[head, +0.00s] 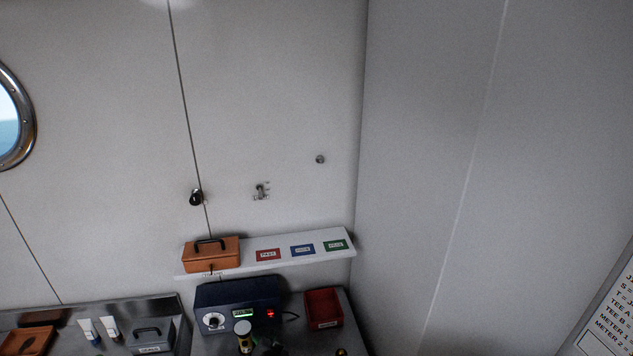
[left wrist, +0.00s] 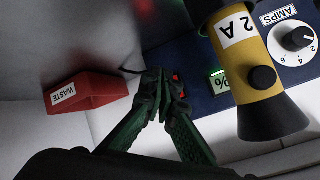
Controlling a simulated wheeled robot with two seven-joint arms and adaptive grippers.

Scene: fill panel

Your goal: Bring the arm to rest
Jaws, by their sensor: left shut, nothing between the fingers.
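My left gripper (left wrist: 163,80) has its dark green fingers together and empty in the left wrist view. In that view its tips overlap the front of the dark blue box (left wrist: 207,60), near a red light; I cannot tell whether they touch it. In the head view the gripper (head: 272,345) shows only as a small dark shape at the bottom edge, in front of the same box (head: 262,291). Most of the arm is out of the frame. My right gripper is not in view.
A yellow and black cylinder marked 2 A (left wrist: 247,70) stands close beside the gripper. A red WASTE bin (head: 323,308) is right of the box. A shelf (head: 300,262) above holds an orange case (head: 211,256) and coloured labels. The wall above is mostly bare.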

